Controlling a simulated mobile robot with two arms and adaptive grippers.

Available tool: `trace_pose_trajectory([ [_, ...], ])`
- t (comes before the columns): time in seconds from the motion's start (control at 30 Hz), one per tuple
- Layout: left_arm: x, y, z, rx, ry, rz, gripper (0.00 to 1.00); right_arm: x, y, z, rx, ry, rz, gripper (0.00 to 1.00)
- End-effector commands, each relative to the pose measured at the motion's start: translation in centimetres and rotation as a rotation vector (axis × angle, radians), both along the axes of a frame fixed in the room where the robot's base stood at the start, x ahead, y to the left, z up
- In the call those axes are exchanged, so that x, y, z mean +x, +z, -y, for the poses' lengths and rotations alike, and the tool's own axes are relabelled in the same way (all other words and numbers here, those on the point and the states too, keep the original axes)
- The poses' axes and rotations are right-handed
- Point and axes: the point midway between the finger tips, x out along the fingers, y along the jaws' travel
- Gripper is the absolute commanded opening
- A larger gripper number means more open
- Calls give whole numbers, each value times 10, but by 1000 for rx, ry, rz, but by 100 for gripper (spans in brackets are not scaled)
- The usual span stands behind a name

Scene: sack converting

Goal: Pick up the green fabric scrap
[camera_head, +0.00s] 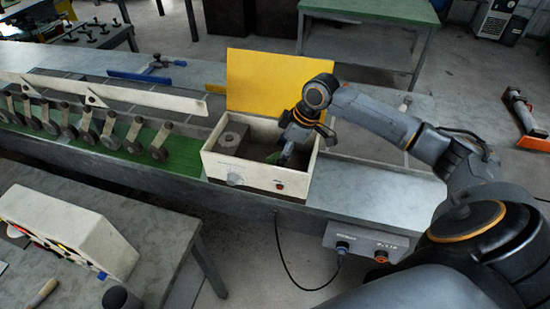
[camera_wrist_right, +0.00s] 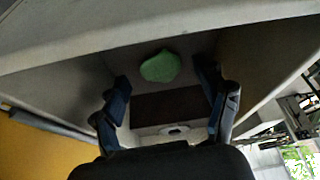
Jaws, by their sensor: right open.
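The green fabric scrap (camera_wrist_right: 160,67) shows in the right wrist view as a small rounded patch inside a box, beyond my fingertips. In the head view a bit of green (camera_head: 273,157) shows low in the white box (camera_head: 250,178), partly hidden by my gripper. The box has a raised yellow lid (camera_head: 266,85). My right gripper (camera_head: 288,154) reaches down into the box's right part. In the right wrist view its two dark fingers (camera_wrist_right: 166,105) are spread apart with nothing between them. My left gripper is not in view.
The box walls stand close around my right gripper. A grey block (camera_head: 233,138) sits in the box's left part. A row of rollers (camera_head: 100,135) lies to the left along the machine.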

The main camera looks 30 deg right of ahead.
Motion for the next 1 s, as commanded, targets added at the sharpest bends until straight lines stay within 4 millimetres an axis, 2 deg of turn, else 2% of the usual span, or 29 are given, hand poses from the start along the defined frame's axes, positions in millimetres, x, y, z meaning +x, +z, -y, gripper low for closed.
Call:
trace_pose_trajectory([
  [0.03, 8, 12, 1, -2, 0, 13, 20, -1, -3, -6, 3, 1, -5, 73],
  [0.13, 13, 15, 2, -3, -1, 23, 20, 4, -17, -9, 2, 0, -2, 73],
  [0.27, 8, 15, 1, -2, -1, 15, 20, 6, -26, -10, -1, 0, -1, 73],
  [0.47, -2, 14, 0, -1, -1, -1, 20, 6, -28, -10, -2, 1, 0, 73],
  [0.7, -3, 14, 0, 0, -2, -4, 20, 6, -27, -10, -1, 0, -1, 29],
  [1.0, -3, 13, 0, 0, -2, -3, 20, 6, -27, -10, -1, 0, -1, 29],
])
